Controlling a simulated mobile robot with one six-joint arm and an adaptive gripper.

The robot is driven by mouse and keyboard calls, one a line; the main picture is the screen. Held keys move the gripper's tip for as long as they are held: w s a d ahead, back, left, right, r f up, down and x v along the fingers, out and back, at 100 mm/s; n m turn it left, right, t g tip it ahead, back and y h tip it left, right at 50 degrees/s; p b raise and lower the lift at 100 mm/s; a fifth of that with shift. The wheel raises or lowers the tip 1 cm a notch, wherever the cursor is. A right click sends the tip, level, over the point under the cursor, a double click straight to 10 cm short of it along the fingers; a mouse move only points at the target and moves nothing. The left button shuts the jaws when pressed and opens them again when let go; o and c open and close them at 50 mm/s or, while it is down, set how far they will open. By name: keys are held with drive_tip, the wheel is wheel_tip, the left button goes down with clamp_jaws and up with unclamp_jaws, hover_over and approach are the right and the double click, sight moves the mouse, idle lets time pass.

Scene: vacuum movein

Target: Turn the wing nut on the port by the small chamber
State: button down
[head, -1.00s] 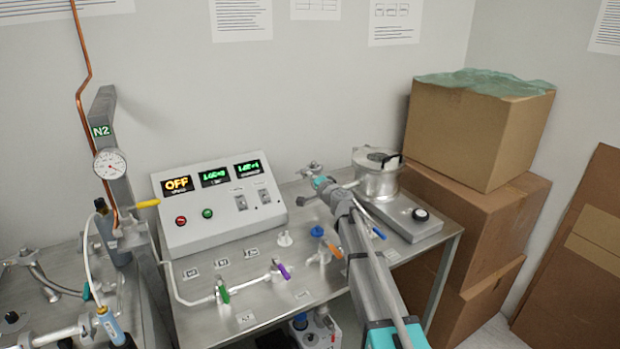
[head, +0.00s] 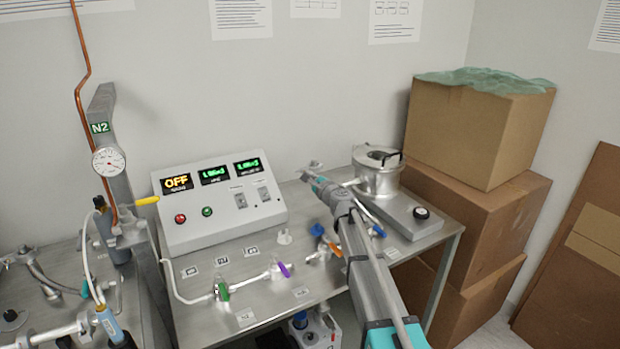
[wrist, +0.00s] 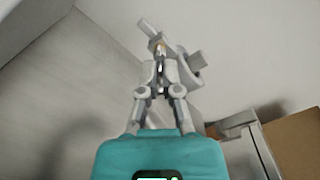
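The small chamber (head: 378,178) is a round metal vessel with a lidded top at the back right of the bench. The metal port fitting (head: 312,168) stands to its left and carries the wing nut, which is too small to make out clearly. My gripper (head: 314,179) reaches up to this fitting from the front. In the wrist view my gripper (wrist: 159,68) has its two fingers drawn close together, with a narrow gap between them. The metal fitting (wrist: 151,30) shows just beyond and around the fingertips. I cannot tell whether the fingers press on the wing nut.
A control box (head: 222,205) with lit displays stands to the left. Valves with green (head: 222,292), purple (head: 285,270) and orange (head: 335,249) handles sit along the front of the bench. Stacked cardboard boxes (head: 470,135) stand close on the right.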

drive_tip(key=m, duration=0.9)
drive_tip(key=shift+s+a+f, duration=0.15)
drive_tip(key=shift+s+a, duration=0.1)
drive_tip(key=shift+a, duration=0.1)
drive_tip(key=shift+m, duration=0.3)
drive_tip(key=c, duration=1)
unclamp_jaws()
drive_tip(key=shift+w, duration=0.1)
drive_tip(key=shift+d, duration=0.1)
drive_tip(key=v, duration=1.2)
